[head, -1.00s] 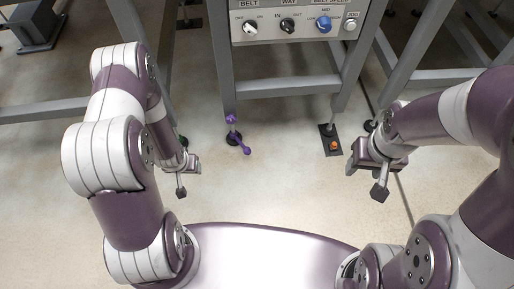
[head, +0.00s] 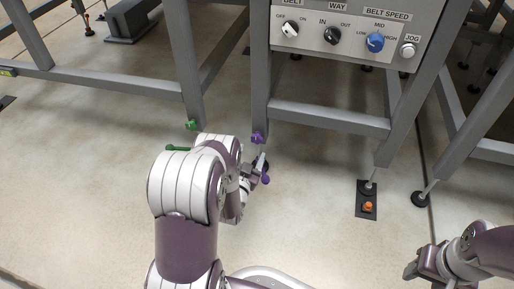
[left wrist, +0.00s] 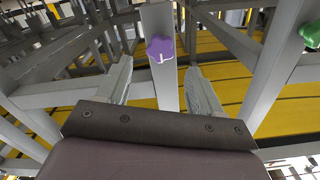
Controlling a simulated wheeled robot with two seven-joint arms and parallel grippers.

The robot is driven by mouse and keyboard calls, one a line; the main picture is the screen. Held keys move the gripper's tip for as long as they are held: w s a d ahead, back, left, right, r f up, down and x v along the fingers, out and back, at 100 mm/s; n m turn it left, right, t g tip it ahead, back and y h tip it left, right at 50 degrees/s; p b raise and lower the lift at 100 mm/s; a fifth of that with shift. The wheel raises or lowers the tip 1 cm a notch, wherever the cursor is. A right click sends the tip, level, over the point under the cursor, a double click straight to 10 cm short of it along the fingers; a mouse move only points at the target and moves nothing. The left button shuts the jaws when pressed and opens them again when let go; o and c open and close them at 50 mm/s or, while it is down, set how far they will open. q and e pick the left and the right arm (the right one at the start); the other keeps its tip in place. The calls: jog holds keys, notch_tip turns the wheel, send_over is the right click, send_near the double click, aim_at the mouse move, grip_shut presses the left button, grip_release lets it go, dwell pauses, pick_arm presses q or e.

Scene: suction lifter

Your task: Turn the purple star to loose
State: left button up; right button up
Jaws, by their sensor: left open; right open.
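The purple star (head: 257,137) is a small knob low on a grey leg of the stand under the control panel. In the left wrist view the purple star (left wrist: 161,48) appears ahead, in the gap between the fingers and apart from them. My left gripper (head: 257,172) is open just below the star in the head view; the left wrist view shows its two spread fingers (left wrist: 160,78) with nothing between them. A purple lever (head: 265,179) shows beside the left gripper, partly hidden. My right gripper (head: 424,270) is open and empty at the lower right, far from the star.
A green star (head: 191,124) sits on the leg to the left, with a green lever (head: 178,148) partly behind my left arm. The control panel (head: 345,45) is above. A floor plate with an orange button (head: 368,207) stands right of the left gripper.

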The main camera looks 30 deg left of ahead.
aim_at(256, 140)
pick_arm(q)
jog(key=b+x, duration=0.2)
jog(key=x, duration=0.3)
jog(key=shift+w+f+b, duration=0.2)
jog(key=shift+f+b, duration=0.1)
jog(key=shift+b, duration=0.1)
jog(key=shift+w+a+r, duration=0.2)
jog(key=shift+w+r, duration=0.05)
jog(key=shift+w, duration=0.25)
jog(key=c, duration=1.1)
jog(key=shift+o, duration=0.2)
pick_arm(e)
notch_tip(256, 140, down, 4)
jog(key=shift+f, duration=0.15)
